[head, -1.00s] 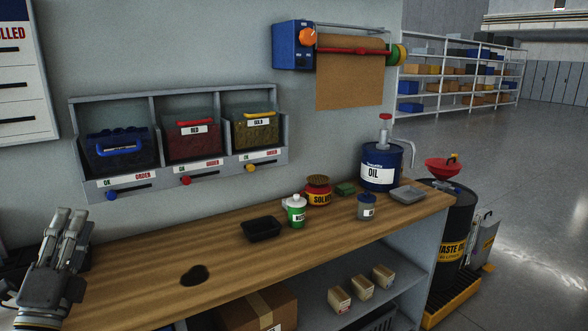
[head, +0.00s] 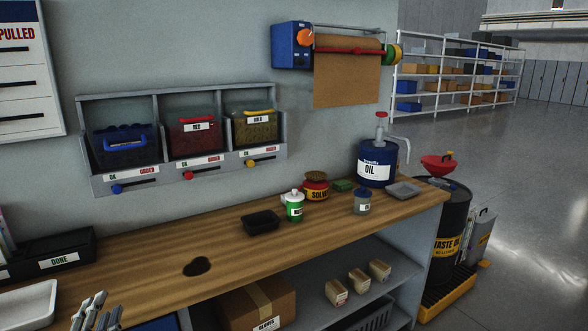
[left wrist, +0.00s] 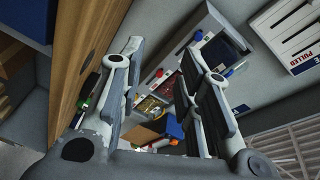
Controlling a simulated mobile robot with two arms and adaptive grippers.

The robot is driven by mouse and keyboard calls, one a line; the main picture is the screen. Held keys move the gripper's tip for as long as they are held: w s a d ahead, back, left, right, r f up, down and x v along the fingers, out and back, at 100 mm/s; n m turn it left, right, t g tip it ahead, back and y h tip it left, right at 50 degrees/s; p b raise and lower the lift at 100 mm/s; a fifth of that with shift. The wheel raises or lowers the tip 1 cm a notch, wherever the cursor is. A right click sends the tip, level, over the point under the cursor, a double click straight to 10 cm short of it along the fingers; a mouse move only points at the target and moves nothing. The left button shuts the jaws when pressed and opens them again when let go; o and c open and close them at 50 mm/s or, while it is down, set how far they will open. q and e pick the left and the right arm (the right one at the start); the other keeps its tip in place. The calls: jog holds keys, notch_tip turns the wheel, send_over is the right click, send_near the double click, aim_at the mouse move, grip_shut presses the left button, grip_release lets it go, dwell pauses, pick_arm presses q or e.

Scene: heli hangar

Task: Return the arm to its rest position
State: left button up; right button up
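My left gripper (head: 95,314) shows only by its grey fingers at the bottom left edge of the head view, at the front of the wooden workbench (head: 140,255). In the left wrist view the two fingers of my left gripper (left wrist: 166,55) stand well apart with nothing held between them. The bins and bench items seen through the gap lie farther off. The rest of the left arm is out of the head view. My right gripper is in neither view.
A black tray marked DONE (head: 75,259) and a white tray (head: 22,305) are at the bench's left. A dark oil spot (head: 197,267), a small black tray (head: 261,223), a green-white bottle (head: 294,207) and a blue oil drum (head: 377,166) follow rightward. Wall bins (head: 181,165) hang above.

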pick_arm(q)
jog(key=s+d+f+n+g+h, duration=0.1)
jog(key=s+d+f+n+g, duration=0.15)
jog(key=s+f, duration=0.35)
jog(key=s+d+f+n+g+h, duration=0.1)
jog(key=s+d+f+n+g, duration=0.2)
jog(key=f, duration=0.5)
jog(key=s+d+f+n+g+h, duration=0.1)
jog(key=s+d+f+g+h, duration=0.1)
jog(key=s+d+f+g, duration=0.35)
jog(key=s+d+f+n+g+h, duration=0.1)
jog(key=s+d+f+g, duration=0.15)
jog(key=s+d, duration=0.6)
jog(key=s+a+f+g+p, duration=0.1)
jog(key=s+f, duration=0.1)
jog(key=f, duration=1.1)
jog(key=s+a+f+p, duration=0.1)
jog(key=s+a+f, duration=0.15)
jog(key=f, duration=1.05)
jog(key=s+a+f+g+p, duration=0.1)
jog(key=s+a+f, duration=0.1)
jog(key=s+f, duration=1.1)
jog(key=s, duration=0.3)
jog(key=shift+s+f, duration=0.25)
jog(key=shift+f, duration=0.1)
jog(key=shift+g, duration=0.25)
